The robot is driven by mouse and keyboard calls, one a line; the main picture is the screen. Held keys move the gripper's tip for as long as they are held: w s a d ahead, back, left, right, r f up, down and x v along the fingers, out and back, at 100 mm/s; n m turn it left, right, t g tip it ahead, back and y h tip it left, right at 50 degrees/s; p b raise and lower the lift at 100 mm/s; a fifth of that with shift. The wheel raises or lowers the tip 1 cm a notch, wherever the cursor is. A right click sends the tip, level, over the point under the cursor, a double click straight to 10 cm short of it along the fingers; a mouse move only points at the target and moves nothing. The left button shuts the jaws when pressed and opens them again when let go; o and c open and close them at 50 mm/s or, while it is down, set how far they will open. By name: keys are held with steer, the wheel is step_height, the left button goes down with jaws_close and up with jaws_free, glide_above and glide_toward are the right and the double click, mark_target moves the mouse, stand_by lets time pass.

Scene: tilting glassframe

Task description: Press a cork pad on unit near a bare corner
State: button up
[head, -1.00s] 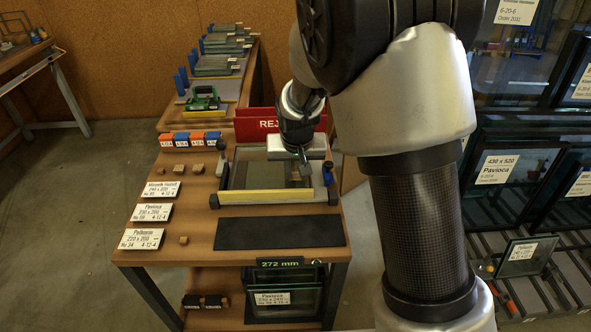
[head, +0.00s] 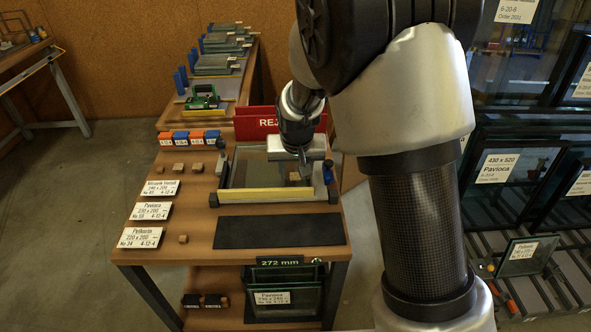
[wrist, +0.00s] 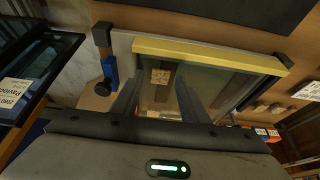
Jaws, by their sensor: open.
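The glass unit (head: 250,176) lies flat in a frame on the bench, with a yellow bar (head: 262,195) along its near side. A small brown cork pad (head: 294,177) shows on the unit, towards its right near part. In the wrist view the cork pad (wrist: 160,76) is a speckled square close to the yellow bar (wrist: 205,55). My gripper (head: 305,178) is over the right part of the unit. In the wrist view its fingers (wrist: 158,100) are apart, with the pad beyond their tips. Whether the pad touches the glass is hard to tell.
Several small brown blocks (head: 179,168) and white label cards (head: 150,211) lie left of the frame. A blue-handled clamp (head: 328,172) stands at its right. A red reject bin (head: 257,124) is behind. A dark mat (head: 280,232) lies clear in front.

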steer(key=p+v, duration=0.3)
steer(key=v, duration=1.4)
steer(key=shift+s+r, duration=0.15)
steer(key=shift+r+p, duration=0.15)
steer(key=shift+p, duration=0.2)
steer(key=c, duration=0.7)
steer(key=w+m+p, duration=0.1)
steer(key=w+p, duration=0.1)
steer(key=w+f+m+g+p, duration=0.1)
steer(key=p, duration=0.2)
steer(key=w+f+m+g+p, duration=0.1)
steer(key=w+p, duration=0.1)
steer(key=p, duration=0.1)
steer(key=shift+w+a, duration=0.1)
steer(key=shift+w, duration=0.2)
jaws_close()
steer(key=shift+w+f+m+g+p, duration=0.3)
steer(key=shift+w+f+m+g, duration=0.15)
steer(key=shift+f, duration=1.7)
steer(key=shift+w+f+m+g+p, duration=0.3)
steer(key=shift+f+m, duration=0.25)
steer(key=shift+f, duration=1.55)
steer(key=shift+w+f+m+g+p, duration=0.25)
steer(key=shift+w+f+m+g, duration=0.25)
steer(key=shift+f, duration=1.65)
steer(key=shift+s, duration=0.1)
